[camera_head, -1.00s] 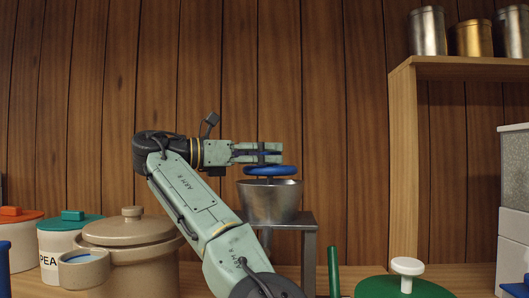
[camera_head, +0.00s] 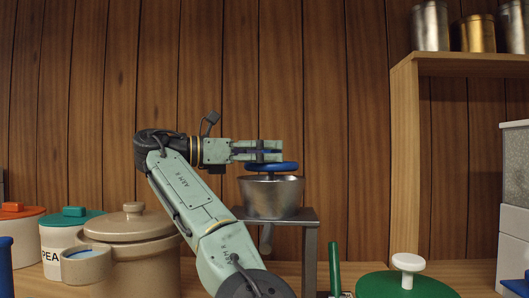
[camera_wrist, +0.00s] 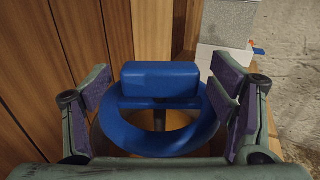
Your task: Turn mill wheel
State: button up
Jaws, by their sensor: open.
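The mill wheel (camera_head: 270,168) is a blue ring on a thin shaft above a metal hopper (camera_head: 271,197). In the wrist view the wheel (camera_wrist: 160,146) shows as a ring with a raised blue block (camera_wrist: 160,79) across it. My gripper (camera_head: 272,151) is level at the top of the wheel, coming from the left in the head view. In the wrist view its two purple-padded fingers (camera_wrist: 161,90) stand apart, one on each side of the blue block. Gaps show between the block and both pads. Part of the ring is hidden by my gripper's near edge.
The hopper sits in a grey metal stand (camera_head: 310,238). A brown crock (camera_head: 133,224) and lidded canisters (camera_head: 70,220) stand left. A green lid with a white knob (camera_head: 405,283) is at front right. A wooden shelf (camera_head: 404,150) rises at the right.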

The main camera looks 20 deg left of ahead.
jog(key=shift+r, duration=0.1)
jog(key=shift+v, duration=0.9)
jog(key=v, duration=1)
jog(key=shift+s+a, duration=0.1)
